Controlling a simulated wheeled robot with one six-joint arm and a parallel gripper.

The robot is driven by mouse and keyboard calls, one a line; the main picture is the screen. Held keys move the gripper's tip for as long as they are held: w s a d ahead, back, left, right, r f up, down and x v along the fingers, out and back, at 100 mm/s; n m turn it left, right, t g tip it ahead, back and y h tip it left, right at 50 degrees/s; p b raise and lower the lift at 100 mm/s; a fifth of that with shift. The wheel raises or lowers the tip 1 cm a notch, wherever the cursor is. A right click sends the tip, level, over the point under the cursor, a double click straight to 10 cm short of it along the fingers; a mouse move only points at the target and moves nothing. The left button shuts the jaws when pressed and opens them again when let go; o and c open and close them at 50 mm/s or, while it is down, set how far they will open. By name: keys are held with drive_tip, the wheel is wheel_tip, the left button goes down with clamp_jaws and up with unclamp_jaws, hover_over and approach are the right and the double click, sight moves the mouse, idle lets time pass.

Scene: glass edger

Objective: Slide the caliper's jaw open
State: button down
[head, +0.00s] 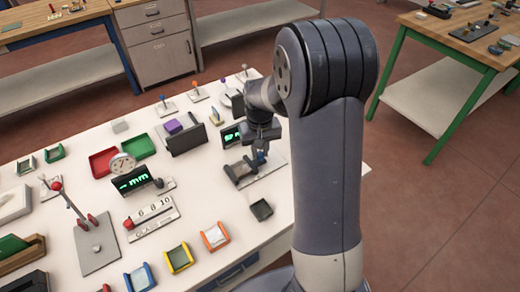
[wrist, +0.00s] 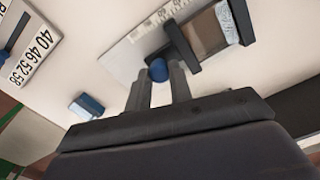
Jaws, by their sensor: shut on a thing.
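The caliper (wrist: 183,44) lies on the white table as a pale scaled plate with dark jaws, one at each side of a brown and grey block (wrist: 212,30). Its blue knob (wrist: 158,70) is on the near side of the sliding jaw. My gripper (wrist: 160,84) is shut on this knob, with one finger at each side of it. In the head view, the caliper (head: 240,172) is at the right part of the table and my gripper (head: 262,138) is over it from above. My arm hides part of the area behind it.
A green-lit display (head: 231,134) stands just behind the caliper. A small dark tray (head: 261,210) is in front of it. The table's right edge is near.

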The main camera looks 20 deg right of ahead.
drive_tip(key=d, duration=0.2)
drive_tip(key=w+d, duration=0.1)
drive_tip(key=d, duration=0.1)
drive_tip(key=shift+w+d, duration=0.2)
drive_tip(key=c, duration=1.3)
unclamp_jaws()
drive_tip(key=shift+o, duration=0.2)
wheel_tip(320, 180, up, 11)
drive_tip(key=shift+f, duration=0.1)
